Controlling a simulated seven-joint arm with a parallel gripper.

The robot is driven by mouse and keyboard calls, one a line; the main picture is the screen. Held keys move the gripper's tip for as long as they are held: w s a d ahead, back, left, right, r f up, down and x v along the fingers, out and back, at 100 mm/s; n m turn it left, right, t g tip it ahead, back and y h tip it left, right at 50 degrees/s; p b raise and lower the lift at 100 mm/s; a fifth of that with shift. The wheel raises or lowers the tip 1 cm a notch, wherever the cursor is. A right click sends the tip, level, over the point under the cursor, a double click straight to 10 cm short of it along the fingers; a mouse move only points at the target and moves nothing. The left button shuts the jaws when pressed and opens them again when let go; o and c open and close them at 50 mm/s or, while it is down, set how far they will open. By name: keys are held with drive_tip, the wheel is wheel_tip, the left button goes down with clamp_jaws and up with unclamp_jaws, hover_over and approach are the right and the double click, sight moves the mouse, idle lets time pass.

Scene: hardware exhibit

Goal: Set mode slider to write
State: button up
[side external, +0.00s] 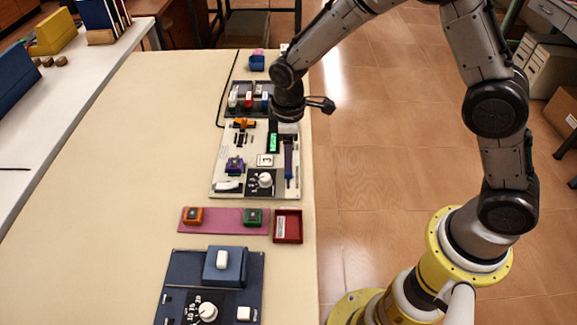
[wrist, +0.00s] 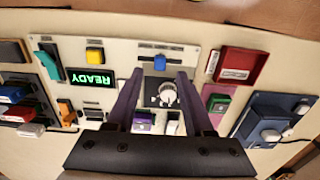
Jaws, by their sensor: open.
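The light control panel (side external: 225,187) lies flat on the table, and it fills the middle of the wrist view (wrist: 211,62). A blue slider-like knob (wrist: 160,62) sits on a pale strip at its edge in the wrist view. I cannot read any mode or write label, so I cannot tell which control is the mode slider. My gripper (wrist: 160,75) is open and empty over the panel. Its two dark purple fingers point toward the blue knob, one on each side of its line. In the side view my arm's end hangs over the panel's right part, hiding some of it.
A green READY display (wrist: 92,77), a yellow button (wrist: 95,55) and a white dial (wrist: 167,94) are near the fingers. A red tray (side external: 288,227) and a navy panel (side external: 250,265) stand at the near end. The table's left side is clear.

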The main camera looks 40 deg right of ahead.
drive_tip(key=shift+f, duration=2.25)
clamp_jaws()
